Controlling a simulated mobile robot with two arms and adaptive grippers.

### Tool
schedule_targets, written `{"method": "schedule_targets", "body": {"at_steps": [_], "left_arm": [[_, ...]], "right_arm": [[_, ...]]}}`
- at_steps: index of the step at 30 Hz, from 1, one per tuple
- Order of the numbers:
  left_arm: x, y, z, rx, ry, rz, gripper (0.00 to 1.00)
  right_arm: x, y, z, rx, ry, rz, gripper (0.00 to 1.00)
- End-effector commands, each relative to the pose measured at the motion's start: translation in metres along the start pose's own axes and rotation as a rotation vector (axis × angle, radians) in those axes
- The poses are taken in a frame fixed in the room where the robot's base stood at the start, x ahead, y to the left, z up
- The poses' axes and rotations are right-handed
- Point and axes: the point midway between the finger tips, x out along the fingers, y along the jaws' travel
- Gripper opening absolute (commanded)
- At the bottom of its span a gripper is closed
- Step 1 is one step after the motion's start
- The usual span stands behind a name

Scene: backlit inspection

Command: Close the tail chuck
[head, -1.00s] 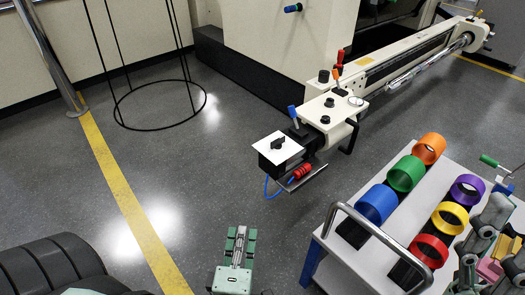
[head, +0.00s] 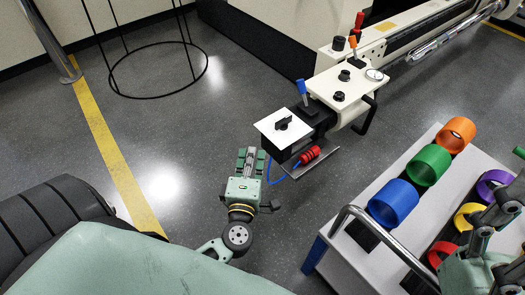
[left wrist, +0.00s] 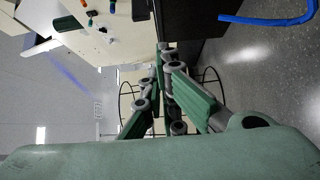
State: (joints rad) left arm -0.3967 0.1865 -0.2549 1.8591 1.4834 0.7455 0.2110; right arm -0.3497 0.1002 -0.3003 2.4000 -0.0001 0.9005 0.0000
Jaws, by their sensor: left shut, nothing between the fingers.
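The cream tail end of the machine (head: 345,85) carries a blue lever (head: 301,92), an orange lever (head: 353,46), a red lever (head: 359,22), black knobs and a round gauge (head: 374,74). I cannot tell which lever works the tail chuck, and its jaws are not clearly shown. My left gripper (head: 248,151) is shut and empty, left of and below the black end block with the white plate (head: 283,128), apart from it. Its fingers also show together in the left wrist view (left wrist: 160,50). My right gripper (head: 508,205) is partly cut off at the right edge; its fingertips are unclear.
A white cart (head: 343,258) with several coloured rings and a metal handle stands at the lower right. A black round-based stand (head: 160,96) is at upper left. Floor between is clear.

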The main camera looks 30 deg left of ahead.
Motion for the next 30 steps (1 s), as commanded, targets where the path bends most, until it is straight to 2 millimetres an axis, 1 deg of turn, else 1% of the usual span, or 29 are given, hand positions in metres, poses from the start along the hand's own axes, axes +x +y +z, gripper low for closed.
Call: {"method": "schedule_targets", "body": {"at_steps": [1,3,7,12,23,26,30], "left_arm": [[0.007,-0.002,0.007,-0.005,0.0,0.003,0.0],[0.014,-0.002,0.015,-0.004,0.0,0.002,0.0],[0.023,-0.001,0.024,-0.001,0.0,0.001,0.0],[0.027,0.0,0.028,0.0,0.0,-0.001,0.0],[0.028,0.0,0.029,0.0,0.001,0.0,0.0],[0.031,0.001,0.032,-0.002,0.002,0.001,0.0],[0.043,0.002,0.044,-0.002,0.002,0.002,0.0]], "right_arm": [[-0.006,0.0,0.001,0.0,0.0,0.0,0.68],[-0.009,0.0,0.002,0.0,-0.001,0.0,0.68],[-0.012,0.0,0.003,0.0,-0.001,0.0,0.68],[-0.013,0.0,0.003,0.0,-0.002,0.0,0.68],[-0.011,0.0,0.003,0.0,0.003,-0.002,0.68],[-0.009,0.0,0.002,0.0,0.004,-0.002,0.68],[-0.004,0.0,0.001,0.0,0.005,-0.002,0.68]]}}
